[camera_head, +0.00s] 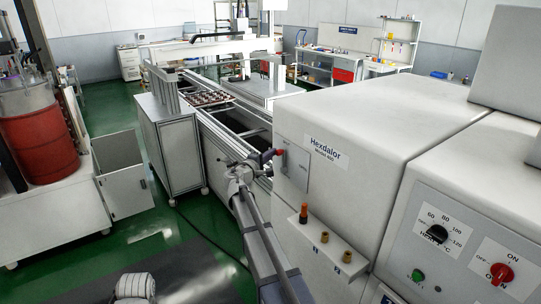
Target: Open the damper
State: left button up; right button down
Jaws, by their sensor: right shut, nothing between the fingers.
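The damper appears to be the small lever with a red knob (279,152) on the left face of the big light-grey Hexdalor machine (390,95). A plate with small marks, too small to read, sits behind it. My right arm reaches up from the bottom middle. My right gripper (262,158) is shut and empty, close to the left of the lever. I cannot tell whether its tips touch the lever.
A ledge (325,246) with an orange-topped peg and two brass-coloured pieces juts out below the lever. A black dial (437,233), green button (417,275) and red switch (502,273) are on the machine's front. A conveyor (215,120) runs behind my arm. A red drum (40,135) stands left.

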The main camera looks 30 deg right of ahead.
jog(key=shift+s, duration=0.2)
jog(key=s+f+m+h+b, duration=0.4)
jog(key=s+m+b, duration=0.4)
jog(key=m+b, duration=0.3)
jog(key=shift+s+d+f+m+g+h, duration=0.15)
jog(key=shift+d+m+g+h, duration=0.15)
jog(key=shift+m+g, duration=0.1)
jog(key=shift+b, duration=0.35)
dwell(0.5)
